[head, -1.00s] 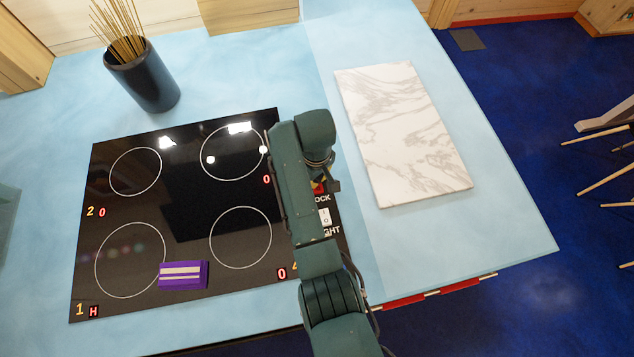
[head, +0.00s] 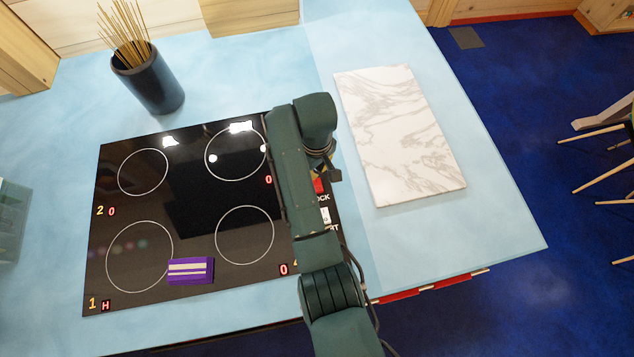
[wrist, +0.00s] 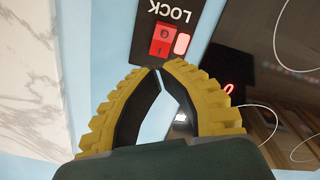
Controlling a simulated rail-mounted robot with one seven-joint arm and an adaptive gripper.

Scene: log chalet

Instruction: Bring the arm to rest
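My gripper (wrist: 160,68) shows in the wrist view with its two ribbed yellow fingers meeting at the tips. Nothing shows between them. The tips appear just short of a red rocker switch (wrist: 164,38) labelled LOCK, with a lit indicator beside it. Whether they touch the panel cannot be told. The red switch shows partly beside the arm in the head view (head: 320,186).
A purple block (head: 190,271) lies on the hob's front left part. A dark pot of thin sticks (head: 150,85) stands at the back left. A marble board (head: 400,135) lies right of my arm. The blue counter (head: 500,235) is bare near its right edge.

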